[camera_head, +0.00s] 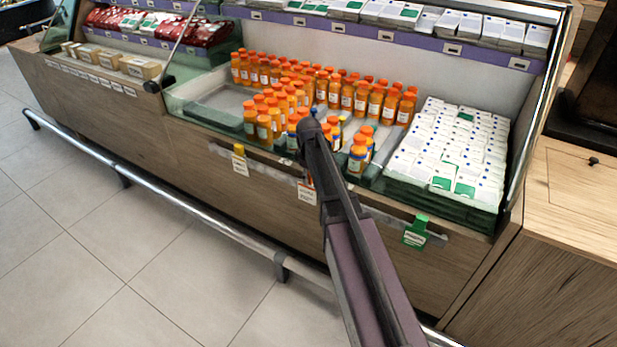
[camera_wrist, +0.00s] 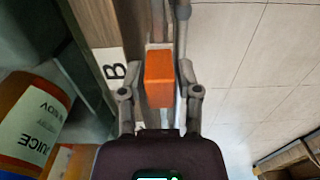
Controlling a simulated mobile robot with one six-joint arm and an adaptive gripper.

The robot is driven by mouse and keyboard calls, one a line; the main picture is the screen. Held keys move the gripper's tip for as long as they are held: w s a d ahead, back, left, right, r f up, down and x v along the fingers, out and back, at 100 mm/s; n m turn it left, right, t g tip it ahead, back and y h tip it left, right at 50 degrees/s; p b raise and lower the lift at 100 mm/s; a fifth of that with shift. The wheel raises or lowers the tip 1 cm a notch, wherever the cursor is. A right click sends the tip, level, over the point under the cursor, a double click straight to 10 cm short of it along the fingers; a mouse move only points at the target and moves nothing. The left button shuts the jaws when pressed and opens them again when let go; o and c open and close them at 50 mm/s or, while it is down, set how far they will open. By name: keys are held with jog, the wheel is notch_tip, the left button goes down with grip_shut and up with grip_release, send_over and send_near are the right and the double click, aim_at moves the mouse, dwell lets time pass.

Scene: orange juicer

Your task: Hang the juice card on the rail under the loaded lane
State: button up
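The juice card (camera_head: 307,192), white with red print, is at the front rail (camera_head: 375,215) below the bottles. Its orange top block (camera_wrist: 158,78) sits between the two fingers of my gripper (camera_wrist: 160,70) in the wrist view. The fingers look closed against its sides. In the head view my arm hides the fingers and part of the card. I cannot tell whether the card touches the rail. Orange juice bottles (camera_head: 265,127) stand in lanes above. In the wrist view a white label with the letter B (camera_wrist: 114,72) is left of the block, and a juice bottle (camera_wrist: 32,120) is close by.
A yellow-topped card (camera_head: 240,160) hangs on the rail at left, and a green card (camera_head: 414,232) at right. White cartons (camera_head: 455,150) fill the right of the case. A metal bumper bar (camera_head: 180,205) runs low along the front. The tiled floor (camera_head: 110,250) is clear.

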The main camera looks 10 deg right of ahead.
jog(key=shift+o, duration=0.5)
jog(key=shift+r, duration=0.2)
notch_tip(320, 180, up, 5)
jog(key=p, duration=0.5)
jog(key=s+a, duration=1.1)
jog(key=shift+s+a, duration=0.15)
jog(key=shift+s, duration=0.05)
dwell(0.6)
jog(key=s+d+m, duration=0.8)
jog(key=s+m, duration=0.1)
jog(key=s, duration=0.3)
notch_tip(320, 180, up, 24)
jog(key=p, duration=2.4)
jog(key=shift+w+a, duration=0.25)
jog(key=shift+f, duration=0.15)
